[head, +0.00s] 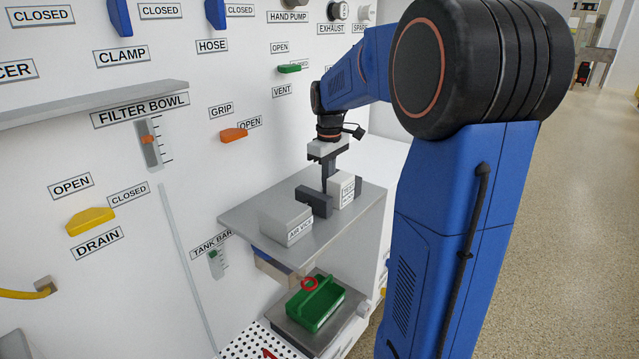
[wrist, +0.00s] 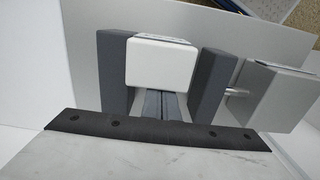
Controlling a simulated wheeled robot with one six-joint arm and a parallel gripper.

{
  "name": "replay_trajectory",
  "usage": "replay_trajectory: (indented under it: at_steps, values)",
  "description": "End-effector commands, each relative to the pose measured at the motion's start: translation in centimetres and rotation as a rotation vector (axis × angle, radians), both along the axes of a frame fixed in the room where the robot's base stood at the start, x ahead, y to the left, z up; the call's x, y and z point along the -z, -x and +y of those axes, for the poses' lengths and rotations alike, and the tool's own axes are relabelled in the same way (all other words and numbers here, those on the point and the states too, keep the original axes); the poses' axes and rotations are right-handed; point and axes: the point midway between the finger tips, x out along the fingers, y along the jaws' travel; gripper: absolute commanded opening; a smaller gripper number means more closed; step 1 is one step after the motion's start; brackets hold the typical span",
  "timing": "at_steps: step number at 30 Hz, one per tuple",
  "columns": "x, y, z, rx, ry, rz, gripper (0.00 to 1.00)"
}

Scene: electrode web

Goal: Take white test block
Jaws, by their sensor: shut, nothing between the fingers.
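The white test block (head: 346,190) stands on the grey shelf, with dark lettering on its face. In the wrist view the white block (wrist: 162,63) sits between a left dark jaw (wrist: 112,70) and a right dark jaw (wrist: 211,80) of the vice; whether they touch it is unclear. My gripper (head: 325,188) points down close beside the block. In the wrist view my gripper's fingers (wrist: 160,104) are together and empty, at the block's near edge. Their exact tips are hard to make out.
The grey vice body (head: 287,222) stands on the shelf (head: 250,218), left of the block. A green tray (head: 315,305) sits below the shelf. A white panel with the orange GRIP lever (head: 233,135) and other levers rises behind. Open floor lies at right.

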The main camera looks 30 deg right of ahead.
Motion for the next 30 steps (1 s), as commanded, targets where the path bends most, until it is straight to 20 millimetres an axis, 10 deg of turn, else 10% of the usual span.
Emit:
replay_trajectory:
  at_steps: [10, 30]
  values:
    - [0.0, 5.7, -2.1, 0.002, 0.001, 0.0, 0.0]
    - [-2.1, 5.9, -2.2, 0.0, 0.001, -0.003, 0.0]
